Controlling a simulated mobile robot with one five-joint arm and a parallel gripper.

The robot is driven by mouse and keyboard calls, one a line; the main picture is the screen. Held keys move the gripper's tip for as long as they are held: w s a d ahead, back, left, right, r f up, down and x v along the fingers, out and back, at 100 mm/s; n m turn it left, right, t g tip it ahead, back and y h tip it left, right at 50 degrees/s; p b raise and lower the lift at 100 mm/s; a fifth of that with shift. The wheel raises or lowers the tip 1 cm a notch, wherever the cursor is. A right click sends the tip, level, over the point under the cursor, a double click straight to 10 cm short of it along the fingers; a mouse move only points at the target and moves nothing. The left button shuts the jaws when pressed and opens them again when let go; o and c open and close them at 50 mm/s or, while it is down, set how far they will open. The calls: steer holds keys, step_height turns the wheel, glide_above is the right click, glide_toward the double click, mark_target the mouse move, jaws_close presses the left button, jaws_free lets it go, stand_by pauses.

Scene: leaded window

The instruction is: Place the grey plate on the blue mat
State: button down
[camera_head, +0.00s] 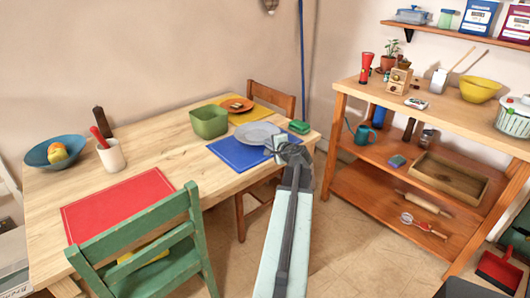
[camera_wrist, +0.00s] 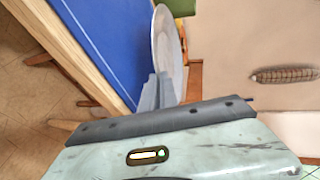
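The grey plate (camera_head: 258,132) shows over the far right part of the blue mat (camera_head: 232,157), its face up and roughly level. My gripper (camera_head: 279,147) is at the plate's right rim, near the table's right edge. In the wrist view the plate (camera_wrist: 166,45) is seen nearly edge-on beside the blue mat (camera_wrist: 100,35). The fingers (camera_wrist: 158,92) look closed on the plate's near rim and hide part of it. Whether the plate touches the mat or hangs slightly above it, I cannot tell.
A green bowl (camera_head: 209,121) and a yellow mat (camera_head: 249,116) with an orange plate (camera_head: 237,104) lie behind. A green block (camera_head: 299,127) is close to the plate's right. A chair (camera_head: 272,96) stands behind the table, and a wooden shelf (camera_head: 440,130) is at right.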

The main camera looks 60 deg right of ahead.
steer(key=shift+w+d, duration=0.2)
steer(key=shift+w, duration=0.6)
step_height(320, 180, down, 4)
steer(key=b, duration=0.4)
steer(key=shift+r, duration=0.2)
steer(key=shift+f, duration=0.1)
steer(key=c, duration=1.9)
jaws_free()
steer(key=shift+c, duration=0.2)
steer(key=shift+a+p, duration=0.1)
steer(key=shift+p, duration=0.2)
